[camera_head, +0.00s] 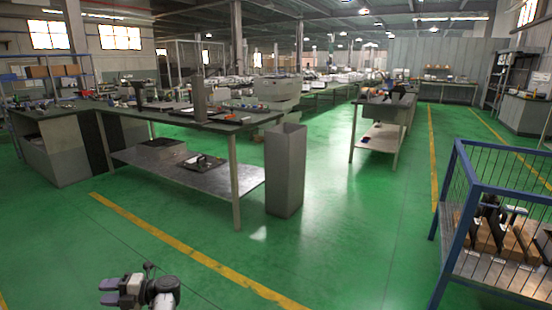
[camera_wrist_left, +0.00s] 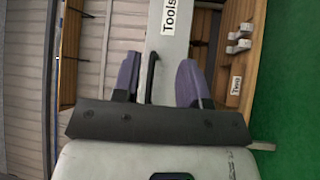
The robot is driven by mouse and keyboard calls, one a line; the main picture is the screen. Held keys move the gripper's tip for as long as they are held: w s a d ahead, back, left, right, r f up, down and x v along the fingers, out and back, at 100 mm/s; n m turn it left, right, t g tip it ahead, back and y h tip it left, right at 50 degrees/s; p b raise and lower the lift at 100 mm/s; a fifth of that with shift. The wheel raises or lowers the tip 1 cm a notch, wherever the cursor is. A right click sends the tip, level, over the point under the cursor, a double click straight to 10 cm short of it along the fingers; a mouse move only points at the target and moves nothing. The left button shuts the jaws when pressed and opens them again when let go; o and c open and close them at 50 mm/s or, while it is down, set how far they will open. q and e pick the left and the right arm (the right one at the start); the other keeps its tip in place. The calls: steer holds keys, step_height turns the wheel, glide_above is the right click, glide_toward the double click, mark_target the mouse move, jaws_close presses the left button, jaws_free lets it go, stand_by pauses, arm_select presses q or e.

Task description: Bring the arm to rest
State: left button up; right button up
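My left gripper (camera_head: 105,291) shows at the bottom left of the head view, low over the green floor, with its two fingers apart. In the left wrist view the purple-grey fingers of the gripper (camera_wrist_left: 160,72) stand open with a wide gap. A black handle-like bar (camera_wrist_left: 151,78) shows in this gap, apart from both fingers. Behind it is a pale panel with a white label (camera_wrist_left: 170,16) reading "Tools". I cannot tell whether the bar is within reach of the fingers. My right gripper is in neither view.
A long workbench (camera_head: 150,119) with a lower shelf stands ahead left. A tall grey bin (camera_head: 285,170) stands at its end. A blue wire-sided cart (camera_head: 462,200) holding wooden pieces is at the right. Another table (camera_head: 384,135) stands farther back. Green floor between is clear.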

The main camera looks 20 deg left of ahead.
arm_select(q)
steer(key=w+a+r+m+t, duration=0.2)
steer(key=w+r+m+t, duration=0.2)
steer(key=w+m+t, duration=0.45)
steer(key=w+a+r+m+t, duration=0.2)
steer(key=w+r+m+t, duration=0.3)
steer(key=t, duration=0.6)
steer(key=d+r+m+t+h+p, duration=0.3)
steer(key=d+r+m+t+h, duration=0.55)
steer(key=r+m+h, duration=0.6)
steer(key=s+d+r+m+g+h+p, duration=0.1)
steer(key=s+d+r+m+g+p, duration=0.4)
steer(key=s+d+p, duration=0.55)
steer(key=s+d+r+m+g+p, duration=0.1)
steer(key=s+d+r+m+p, duration=0.2)
steer(key=s+d+r+p, duration=0.7)
steer(key=s+d+r+m+g+h+p, duration=0.1)
steer(key=s+d+r+m+g+p, duration=0.3)
steer(key=d+p, duration=0.75)
steer(key=s+r+g+p, duration=0.3)
steer(key=s+p, duration=0.8)
steer(key=p, duration=0.3)
steer(key=s+d+r+m+g+h+p, duration=0.1)
steer(key=s+r+g+p, duration=0.1)
steer(key=s+p, duration=1)
steer(key=r+p, duration=0.1)
steer(key=p, duration=0.2)
steer(key=shift+s+d+g+p, duration=0.15)
steer(key=shift+d+g+p, duration=0.15)
steer(key=shift+g, duration=0.1)
